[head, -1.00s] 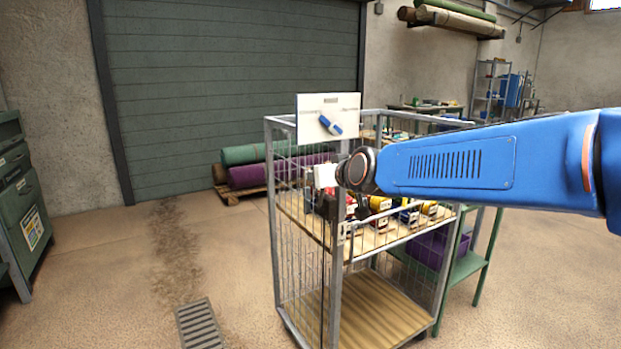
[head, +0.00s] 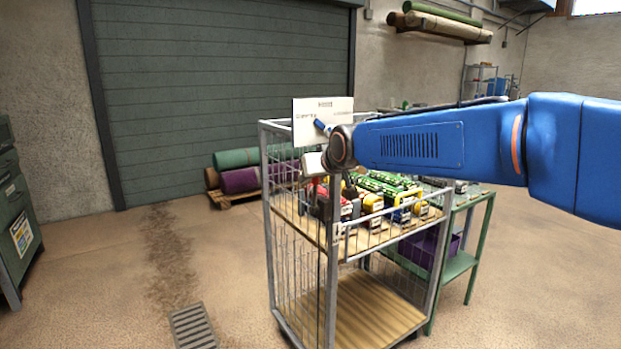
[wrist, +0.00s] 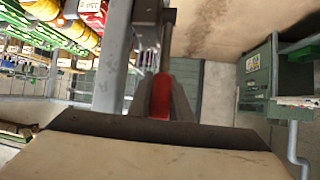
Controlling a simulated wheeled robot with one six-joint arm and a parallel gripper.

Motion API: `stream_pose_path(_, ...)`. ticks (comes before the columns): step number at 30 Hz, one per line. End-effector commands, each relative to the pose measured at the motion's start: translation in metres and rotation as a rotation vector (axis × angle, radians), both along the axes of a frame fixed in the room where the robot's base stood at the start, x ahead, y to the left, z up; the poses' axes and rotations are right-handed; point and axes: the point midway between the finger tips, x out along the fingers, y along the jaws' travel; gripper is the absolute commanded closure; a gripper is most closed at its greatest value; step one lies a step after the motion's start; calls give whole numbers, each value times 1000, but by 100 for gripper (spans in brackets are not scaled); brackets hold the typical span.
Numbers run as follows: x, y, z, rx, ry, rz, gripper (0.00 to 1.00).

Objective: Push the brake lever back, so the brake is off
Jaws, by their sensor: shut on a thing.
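The red grip of the brake lever (wrist: 158,97) shows in the wrist view between the two fingers of my gripper (wrist: 160,88). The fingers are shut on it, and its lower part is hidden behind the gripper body. In the head view my gripper (head: 313,163) is at the near left corner post of the wire cage trolley (head: 331,262), just below the white board. The lever is mostly hidden there, so its angle cannot be told.
A white board with a blue pointer (head: 323,126) stands above the trolley. Several red, yellow and green items (head: 390,187) lie on its upper shelf. A green table (head: 470,258) stands close on the right. The floor to the left is open, with a drain grate (head: 193,326).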

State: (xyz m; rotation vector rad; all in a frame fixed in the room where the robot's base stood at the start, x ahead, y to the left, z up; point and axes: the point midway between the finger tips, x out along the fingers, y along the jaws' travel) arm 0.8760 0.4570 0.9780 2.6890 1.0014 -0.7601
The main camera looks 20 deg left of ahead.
Motion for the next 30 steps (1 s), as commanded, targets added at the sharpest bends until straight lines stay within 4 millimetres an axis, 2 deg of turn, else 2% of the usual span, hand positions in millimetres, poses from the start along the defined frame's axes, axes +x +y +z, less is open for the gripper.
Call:
stream_pose_path(4, -1, 0, -1, -1, 3, 0, 100)
stream_pose_path(5, -1, 0, -1, -1, 3, 0, 75)
stream_pose_path(17, -3, -2, 2, 0, 0, 0, 74)
stream_pose_path(23, -20, -17, 16, 1, -1, 0, 74)
stream_pose_path(30, -49, -43, 40, 2, -1, 1, 74)
